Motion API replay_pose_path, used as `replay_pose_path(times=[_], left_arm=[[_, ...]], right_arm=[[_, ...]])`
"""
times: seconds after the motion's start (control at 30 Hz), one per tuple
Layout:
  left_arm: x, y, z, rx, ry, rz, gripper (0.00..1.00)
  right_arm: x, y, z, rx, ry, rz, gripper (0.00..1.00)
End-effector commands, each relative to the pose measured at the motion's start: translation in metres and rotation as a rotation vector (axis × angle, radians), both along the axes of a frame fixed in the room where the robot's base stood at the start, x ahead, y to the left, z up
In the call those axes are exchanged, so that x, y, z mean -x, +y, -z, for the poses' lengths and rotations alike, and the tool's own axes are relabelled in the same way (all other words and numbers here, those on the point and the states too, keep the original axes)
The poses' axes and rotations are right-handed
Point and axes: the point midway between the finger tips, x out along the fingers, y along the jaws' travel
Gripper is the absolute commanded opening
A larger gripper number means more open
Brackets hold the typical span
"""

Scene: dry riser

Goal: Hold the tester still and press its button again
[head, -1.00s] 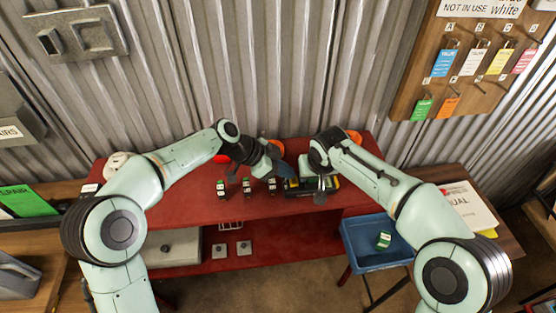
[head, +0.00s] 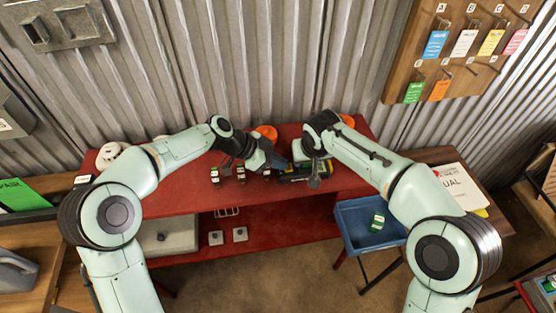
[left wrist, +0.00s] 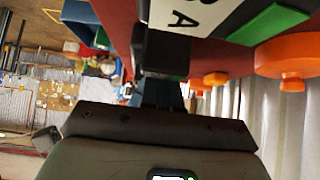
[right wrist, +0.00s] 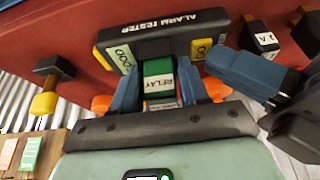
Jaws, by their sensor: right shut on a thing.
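The black alarm tester (right wrist: 160,35) lies on the red bench; it also shows in the head view (head: 298,177). It has a GOOD label at one end and a yellow label at the other. A green and white relay (right wrist: 159,78) stands at its middle. My right gripper (right wrist: 162,88) has its blue fingers on both sides of the relay, shut on it. My left gripper (right wrist: 245,68) reaches in beside the tester's other end with its blue fingers together. It also shows in the head view (head: 276,160).
Several small dark relays (head: 241,173) stand in a row left of the tester. Orange round parts (head: 265,132) lie behind the arms. A blue bin (head: 350,222) holding a green and white piece stands at lower right. The corrugated wall closes off the back.

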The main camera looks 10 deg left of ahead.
Motion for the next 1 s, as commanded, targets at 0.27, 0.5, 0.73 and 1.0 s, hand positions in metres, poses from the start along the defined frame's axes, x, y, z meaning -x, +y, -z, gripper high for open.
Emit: replay_pose_path(times=[0.27, 0.5, 0.73, 1.0], left_arm=[[0.003, 0.002, -0.007, -0.008, 0.014, 0.003, 0.00], [0.007, 0.022, -0.058, -0.004, -0.001, -0.005, 0.00], [0.018, 0.053, -0.094, -0.001, -0.002, -0.004, 0.00], [0.023, 0.068, -0.111, 0.001, -0.001, -0.001, 0.00]], right_arm=[[0.002, 0.005, -0.003, -0.009, -0.005, -0.008, 0.03], [0.001, 0.004, -0.002, -0.008, -0.004, -0.006, 0.03], [0.001, 0.003, -0.002, -0.006, -0.004, -0.004, 0.03], [0.001, 0.003, -0.002, -0.005, -0.003, -0.004, 0.03]])
